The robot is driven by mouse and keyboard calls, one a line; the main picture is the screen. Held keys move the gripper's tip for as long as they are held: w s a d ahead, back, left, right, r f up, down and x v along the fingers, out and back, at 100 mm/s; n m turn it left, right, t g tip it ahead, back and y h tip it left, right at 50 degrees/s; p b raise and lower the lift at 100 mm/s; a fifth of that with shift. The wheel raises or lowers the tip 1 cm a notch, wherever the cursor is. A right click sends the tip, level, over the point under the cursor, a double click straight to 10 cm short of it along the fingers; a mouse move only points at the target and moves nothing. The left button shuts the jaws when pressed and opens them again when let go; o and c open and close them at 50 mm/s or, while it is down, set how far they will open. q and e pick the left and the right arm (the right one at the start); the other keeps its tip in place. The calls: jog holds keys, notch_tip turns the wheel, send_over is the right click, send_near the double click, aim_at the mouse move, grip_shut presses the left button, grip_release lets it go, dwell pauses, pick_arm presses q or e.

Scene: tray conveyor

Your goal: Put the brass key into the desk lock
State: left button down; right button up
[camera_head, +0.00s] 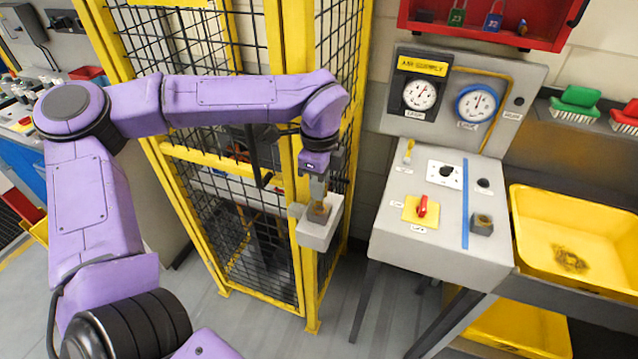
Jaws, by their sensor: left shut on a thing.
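My left gripper (318,194) reaches over from the left with its fingers pointing down at the cage post. It is shut on the brass key (319,211), which is small and mostly hidden by the fingers. The key is at the top of a light grey lock box (318,234) on the yellow post; I cannot tell whether it is still seated in it. On the sloping grey desk to the right, a small grey block with a brownish face (482,224) looks like the desk lock. It stands apart from the gripper. My right gripper is not in view.
The grey desk (398,243) also carries a red switch on a yellow plate (421,209), a black knob (446,171) and a blue stripe. Two gauges (420,95) stand behind. A yellow bin (530,215) is at right. The yellow mesh cage (283,292) stands close to the gripper.

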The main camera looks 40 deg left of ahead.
pick_arm(q)
jog(key=shift+r+p, duration=1.3)
jog(key=shift+r, duration=0.75)
jog(key=shift+f, duration=0.15)
